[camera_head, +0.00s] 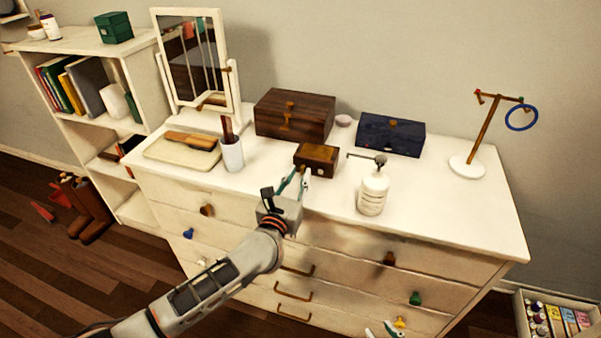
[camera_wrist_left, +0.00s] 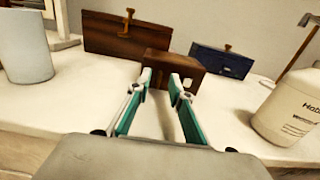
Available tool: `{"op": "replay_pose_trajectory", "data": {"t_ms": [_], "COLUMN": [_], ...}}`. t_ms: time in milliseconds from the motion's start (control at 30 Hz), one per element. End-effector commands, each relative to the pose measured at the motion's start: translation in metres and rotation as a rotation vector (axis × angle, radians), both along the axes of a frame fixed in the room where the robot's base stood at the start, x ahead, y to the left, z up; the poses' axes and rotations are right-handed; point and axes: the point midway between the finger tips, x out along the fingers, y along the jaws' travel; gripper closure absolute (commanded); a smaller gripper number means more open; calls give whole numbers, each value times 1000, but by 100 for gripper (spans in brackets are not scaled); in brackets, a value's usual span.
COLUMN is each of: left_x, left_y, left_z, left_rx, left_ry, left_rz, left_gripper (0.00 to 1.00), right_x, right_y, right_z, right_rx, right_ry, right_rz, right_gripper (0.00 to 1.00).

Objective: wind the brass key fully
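A small brown wooden box (camera_head: 316,158) with brass fittings stands near the front of the white dresser top. It also shows in the left wrist view (camera_wrist_left: 170,70), beyond my fingers. A small bright spot is on its front face, but I cannot make out the brass key clearly; the fingertips are close to that place. My left gripper (camera_head: 294,180) is open, its green fingers pointing at the box's front with a gap between them. I see nothing held. Only the fingertips of my right gripper (camera_head: 381,330) show at the bottom edge, apart, below the dresser top.
A white pump bottle (camera_head: 373,193) stands right of the small box; a white cup (camera_head: 232,153) stands left. Behind are a larger wooden box (camera_head: 293,114) and a blue box (camera_head: 390,135). A mirror (camera_head: 196,64) and ring stand (camera_head: 468,165) flank them. The right front top is clear.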

Motion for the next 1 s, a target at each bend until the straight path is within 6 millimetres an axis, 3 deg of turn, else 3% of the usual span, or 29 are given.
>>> {"op": "replay_pose_trajectory", "data": {"t_ms": [200,467,600,1000], "left_x": [17,19,19,18], "left_y": [-6,-6,-6,-6], "left_z": [-1,0,0,1], "left_rx": [2,2,2,35], "left_ry": [0,-1,-1,-11], "left_rz": [-1,-1,-1,0], "left_gripper": [79,79,100,100], "right_x": [-1,-2,-2,-1], "right_y": [-1,-2,-2,-2], "right_z": [-5,-5,-5,-1], "right_rx": [-3,-3,-4,-4], "right_ry": [3,4,5,3], "right_rz": [1,1,1,1], "right_gripper": [72,72,72,72]}}
